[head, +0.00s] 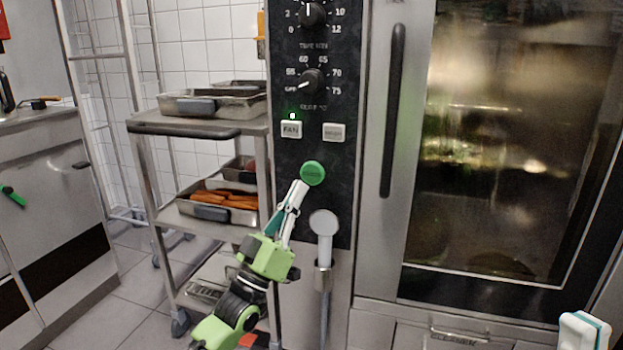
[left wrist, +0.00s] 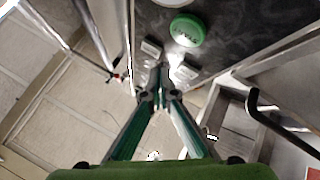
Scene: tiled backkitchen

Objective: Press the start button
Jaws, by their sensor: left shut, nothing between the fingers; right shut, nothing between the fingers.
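The start button (head: 313,172) is a round green button on the black control panel of the oven, below two small white buttons. It also shows in the left wrist view (left wrist: 187,30), above my fingertips, with lettering on its face. My left gripper (head: 301,186) is shut and empty, its tips just below and left of the button in the head view. In the left wrist view its fingers (left wrist: 160,82) meet at the tips, apart from the button in the picture. I cannot tell whether they touch the panel. My right gripper (head: 584,330) is shut, partly cut off at the lower right.
A fan button (head: 291,129) and another white button (head: 333,132) sit above, under a knob (head: 312,81). A hand shower (head: 324,224) hangs below the start button. A trolley (head: 182,124) with trays stands left. The oven door handle (head: 393,108) is to the right.

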